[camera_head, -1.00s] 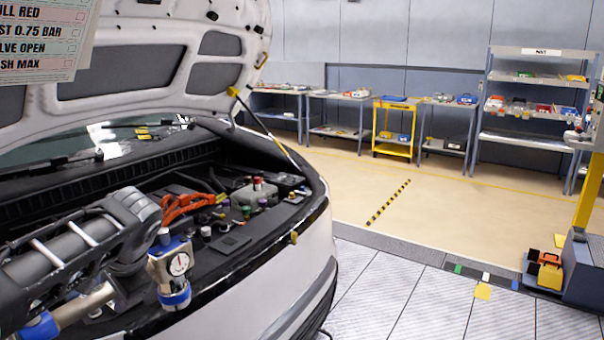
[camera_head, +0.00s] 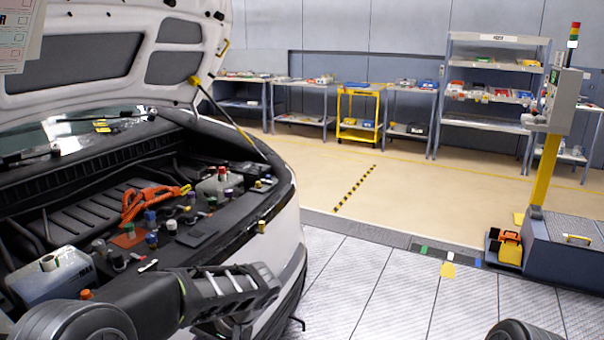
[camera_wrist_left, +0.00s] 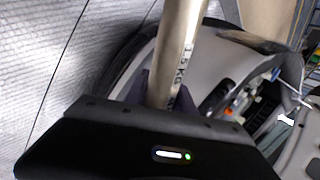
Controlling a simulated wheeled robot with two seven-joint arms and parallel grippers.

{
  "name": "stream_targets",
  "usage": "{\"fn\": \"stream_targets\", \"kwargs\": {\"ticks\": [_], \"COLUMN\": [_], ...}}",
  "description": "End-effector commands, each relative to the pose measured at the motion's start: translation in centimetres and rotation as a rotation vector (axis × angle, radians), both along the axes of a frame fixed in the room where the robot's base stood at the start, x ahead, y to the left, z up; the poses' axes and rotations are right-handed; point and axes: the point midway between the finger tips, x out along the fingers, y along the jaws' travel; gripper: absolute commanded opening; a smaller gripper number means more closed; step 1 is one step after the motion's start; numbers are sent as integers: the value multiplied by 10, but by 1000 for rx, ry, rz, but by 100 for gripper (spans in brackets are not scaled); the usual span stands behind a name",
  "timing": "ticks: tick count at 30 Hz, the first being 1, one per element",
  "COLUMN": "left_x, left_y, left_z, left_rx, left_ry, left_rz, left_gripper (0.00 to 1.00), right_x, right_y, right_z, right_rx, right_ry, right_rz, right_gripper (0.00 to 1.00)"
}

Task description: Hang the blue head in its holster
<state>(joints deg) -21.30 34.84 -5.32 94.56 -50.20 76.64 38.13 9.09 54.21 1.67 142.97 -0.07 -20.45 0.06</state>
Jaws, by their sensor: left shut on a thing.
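In the left wrist view my left gripper (camera_wrist_left: 172,88) is shut on a pale metallic tube (camera_wrist_left: 180,42), part of the blue head, with dark fingers on both sides and printed lettering on it. The blue part and gauge of the head are out of view now. My right gripper is not in view. I cannot make out the holster in either view.
The car's open engine bay (camera_head: 170,215) lies at the left under the raised bonnet (camera_head: 90,60). A blue-grey station (camera_head: 550,245) with a yellow post (camera_head: 545,170) stands at the right. The floor (camera_head: 380,290) between is clear. Shelves (camera_head: 490,95) line the back wall.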

Motion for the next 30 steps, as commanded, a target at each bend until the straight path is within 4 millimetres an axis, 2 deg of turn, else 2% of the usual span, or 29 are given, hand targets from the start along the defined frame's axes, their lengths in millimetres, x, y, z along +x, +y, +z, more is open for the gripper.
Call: {"fn": "stream_targets", "kwargs": {"ticks": [2, 6, 16, 20, 23, 30], "left_x": [-2, -3, -4, -5, -8, -23], "left_y": [-10, -16, -17, -17, -18, -18], "left_z": [-9, -16, -17, -26, -43, -103], "left_rx": [0, 0, -2, 0, 2, 6], "left_ry": [1, -1, -1, 0, 1, 1], "left_rz": [19, 39, 40, 37, 36, 34], "left_gripper": [0, 0, 0, 0, 0, 0], "right_x": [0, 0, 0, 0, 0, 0], "right_y": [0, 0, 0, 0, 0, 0], "right_z": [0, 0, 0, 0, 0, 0], "right_rx": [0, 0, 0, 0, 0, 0], "right_ry": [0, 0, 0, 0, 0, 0], "right_rz": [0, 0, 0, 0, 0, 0], "right_gripper": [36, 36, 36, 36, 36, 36]}}
